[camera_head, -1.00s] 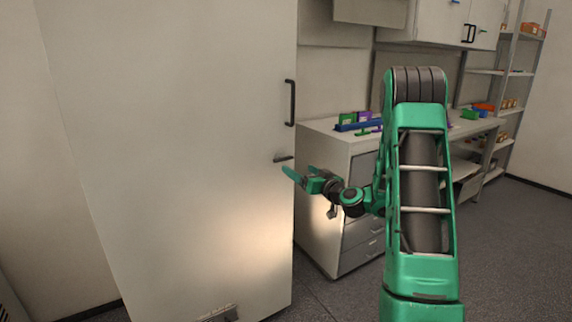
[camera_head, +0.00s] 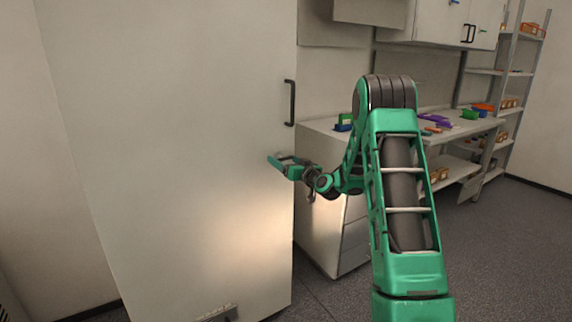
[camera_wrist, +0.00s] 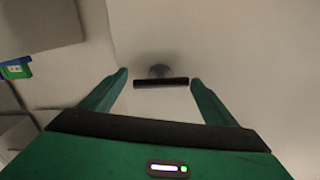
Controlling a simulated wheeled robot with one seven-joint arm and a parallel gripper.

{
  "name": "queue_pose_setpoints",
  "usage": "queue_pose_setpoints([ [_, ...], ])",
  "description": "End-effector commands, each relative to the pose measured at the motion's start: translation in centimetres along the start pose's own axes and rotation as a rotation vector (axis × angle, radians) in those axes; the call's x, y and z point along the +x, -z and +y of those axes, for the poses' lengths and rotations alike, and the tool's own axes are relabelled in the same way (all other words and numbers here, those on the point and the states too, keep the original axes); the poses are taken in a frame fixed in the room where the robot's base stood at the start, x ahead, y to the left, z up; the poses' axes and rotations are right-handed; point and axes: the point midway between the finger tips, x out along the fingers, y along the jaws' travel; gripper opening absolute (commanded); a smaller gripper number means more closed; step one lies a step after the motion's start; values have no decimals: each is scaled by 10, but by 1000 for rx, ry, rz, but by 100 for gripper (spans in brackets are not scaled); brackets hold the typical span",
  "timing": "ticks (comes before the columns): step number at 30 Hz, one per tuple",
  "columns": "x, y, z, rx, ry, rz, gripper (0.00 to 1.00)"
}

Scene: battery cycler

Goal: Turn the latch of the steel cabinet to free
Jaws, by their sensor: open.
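The steel cabinet (camera_head: 200,130) is the tall pale cabinet at the left of the head view. It has a dark vertical door handle (camera_head: 290,102) near its right edge. In the head view my gripper (camera_head: 272,160) is at the door below that handle and hides the latch. In the wrist view the latch (camera_wrist: 161,82) is a dark horizontal bar on a round base, lying between the tips of my open gripper (camera_wrist: 158,84). The fingers stand on either side of the bar, with gaps; I cannot tell the depth between them.
A drawer unit (camera_head: 325,240) stands right of the cabinet, with coloured items on its counter. A wall cupboard (camera_head: 430,20) hangs above, and a shelf rack (camera_head: 520,75) stands at the far right. The floor (camera_head: 510,250) at the right is clear.

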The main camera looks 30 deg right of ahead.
Motion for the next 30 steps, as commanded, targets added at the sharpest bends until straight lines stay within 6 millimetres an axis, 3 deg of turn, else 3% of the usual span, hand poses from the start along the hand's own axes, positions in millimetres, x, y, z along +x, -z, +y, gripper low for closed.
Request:
queue_pose_setpoints([
  [4, 0, 0, 0, 0, 0, 0, 79],
  [8, 0, 0, 0, 0, 0, 0, 48],
  [9, 0, 0, 0, 0, 0, 0, 45],
  [10, 0, 0, 0, -1, -1, 0, 45],
  [11, -1, 2, 13, -1, -5, 1, 45],
  [20, -2, 1, 6, 43, -9, 1, 45],
  [30, -2, 0, 7, 275, -12, 2, 45],
])
